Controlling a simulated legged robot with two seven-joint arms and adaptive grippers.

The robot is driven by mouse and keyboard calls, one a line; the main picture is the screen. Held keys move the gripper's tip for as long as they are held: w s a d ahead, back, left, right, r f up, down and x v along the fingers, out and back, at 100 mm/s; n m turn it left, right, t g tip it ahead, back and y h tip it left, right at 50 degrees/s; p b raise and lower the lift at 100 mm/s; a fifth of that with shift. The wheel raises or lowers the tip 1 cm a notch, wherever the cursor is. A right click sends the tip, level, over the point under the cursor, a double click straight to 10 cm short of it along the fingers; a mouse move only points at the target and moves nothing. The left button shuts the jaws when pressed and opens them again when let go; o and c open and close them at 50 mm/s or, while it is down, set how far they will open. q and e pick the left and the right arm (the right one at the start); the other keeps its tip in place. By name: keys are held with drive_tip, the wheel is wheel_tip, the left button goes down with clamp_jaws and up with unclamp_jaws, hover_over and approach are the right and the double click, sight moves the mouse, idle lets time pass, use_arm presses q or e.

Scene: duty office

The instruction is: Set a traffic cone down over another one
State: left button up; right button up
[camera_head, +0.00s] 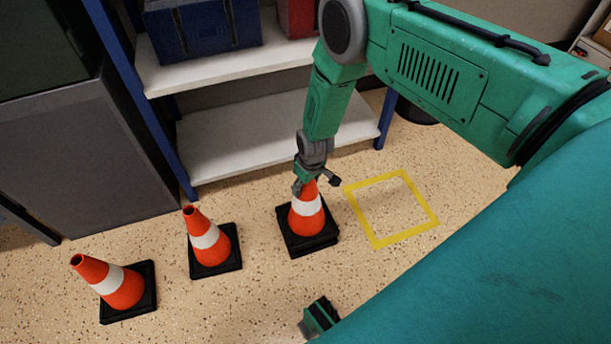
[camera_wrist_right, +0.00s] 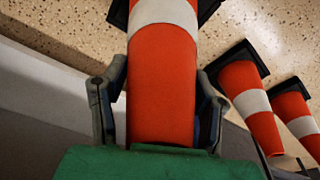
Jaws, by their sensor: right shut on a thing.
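My right gripper (camera_head: 310,182) is shut on the top of an orange cone (camera_head: 306,216) with a white band and a black square base. This cone stands upright at floor level, just left of the yellow floor square. Its base looks thick, as if layered; I cannot tell for sure whether another cone is under it. In the right wrist view the held cone (camera_wrist_right: 162,85) lies between the two fingers. A second cone (camera_head: 208,240) stands to its left, and a third cone (camera_head: 115,285) farther left.
The yellow square outline (camera_head: 376,245) on the speckled floor is empty. A blue-framed shelf (camera_head: 260,130) with white boards stands behind the cones, with a blue crate (camera_head: 205,28) on it. A grey cabinet (camera_head: 80,150) is at the left.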

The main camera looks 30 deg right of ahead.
drive_tip(key=o, duration=1.8)
drive_tip(key=shift+c, duration=0.2)
wheel_tip(320, 180, up, 12)
drive_tip(key=s, duration=0.1)
drive_tip(key=shift+s+d, duration=0.15)
drive_tip(key=shift+s, duration=0.2)
drive_tip(key=shift+f, duration=0.1)
